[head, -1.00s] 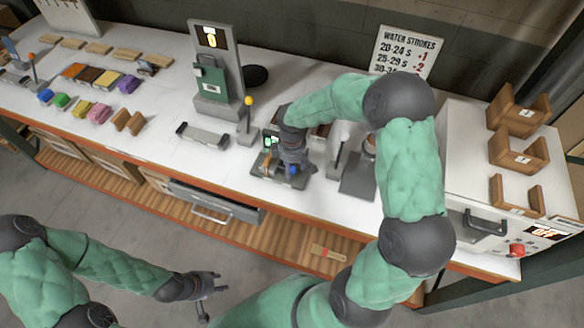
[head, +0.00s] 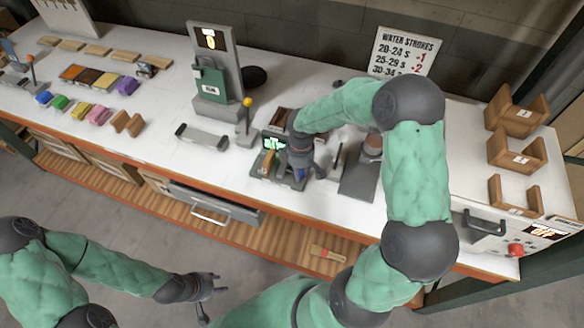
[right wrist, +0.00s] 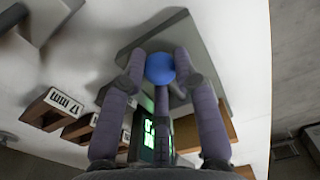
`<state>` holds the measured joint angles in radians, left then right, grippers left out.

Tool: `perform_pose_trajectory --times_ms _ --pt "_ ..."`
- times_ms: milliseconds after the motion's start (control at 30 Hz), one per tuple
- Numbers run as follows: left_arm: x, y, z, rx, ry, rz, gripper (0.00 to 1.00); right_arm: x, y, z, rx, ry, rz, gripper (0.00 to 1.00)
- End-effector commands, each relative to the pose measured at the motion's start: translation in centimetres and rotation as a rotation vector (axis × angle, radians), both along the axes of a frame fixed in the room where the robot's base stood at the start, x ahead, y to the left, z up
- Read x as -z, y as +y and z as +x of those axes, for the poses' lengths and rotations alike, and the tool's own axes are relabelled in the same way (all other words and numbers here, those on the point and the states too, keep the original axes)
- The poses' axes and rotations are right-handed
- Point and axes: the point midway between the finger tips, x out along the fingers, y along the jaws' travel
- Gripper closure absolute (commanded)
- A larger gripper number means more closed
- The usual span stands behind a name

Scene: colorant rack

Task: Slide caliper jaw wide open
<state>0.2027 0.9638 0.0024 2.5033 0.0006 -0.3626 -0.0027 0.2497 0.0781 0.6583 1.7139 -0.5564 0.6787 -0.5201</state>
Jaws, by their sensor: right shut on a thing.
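The caliper (head: 258,168) is a dark grey device with a lit green display (head: 273,143) on the white bench. Its display also shows in the right wrist view (right wrist: 148,134). My right gripper (head: 300,172) is over the caliper's right part, shut on a blue ball knob (right wrist: 160,68). The fingers sit on either side of the knob in the right wrist view. In the head view the gripper mostly hides the knob and the jaw. My left gripper (head: 212,286) is empty, its fingers apart, in front of the bench and away from the caliper.
A yellow-knobbed lever (head: 247,103) and a grey tray (head: 201,137) stand left of the caliper. A dark plate (head: 358,182) lies to its right. Wooden blocks, one marked 17 mm (right wrist: 52,107), show beside it in the right wrist view.

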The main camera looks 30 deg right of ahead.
Motion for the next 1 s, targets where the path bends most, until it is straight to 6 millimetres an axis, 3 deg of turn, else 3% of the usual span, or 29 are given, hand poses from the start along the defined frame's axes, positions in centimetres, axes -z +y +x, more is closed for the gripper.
perform_pose_trajectory --times_ms 100,333,367,433,800,1000 --pt "-0.2 0.0 0.0 0.0 0.0 0.0 0.6 0.0 -0.8 -1.1 -0.002 0.003 -0.001 1.0" --pt "-0.1 0.0 0.0 0.0 0.0 0.0 0.6 0.1 -0.9 -1.2 -0.004 0.006 -0.002 1.0" --pt "-0.1 0.0 0.0 0.0 0.0 0.0 0.6 0.1 -0.9 -1.2 -0.005 0.007 -0.003 0.64" --pt "-0.1 0.0 0.0 0.0 0.0 0.0 0.6 0.1 -0.9 -1.2 -0.004 0.007 -0.002 0.46" --pt "-0.1 0.0 0.0 0.0 0.0 0.0 0.6 -0.2 -0.8 -1.0 -0.002 0.002 -0.001 0.46" --pt "-0.1 0.0 0.0 0.0 0.0 0.0 0.6 -2.5 -0.9 -0.9 0.0 -0.002 -0.002 0.46"
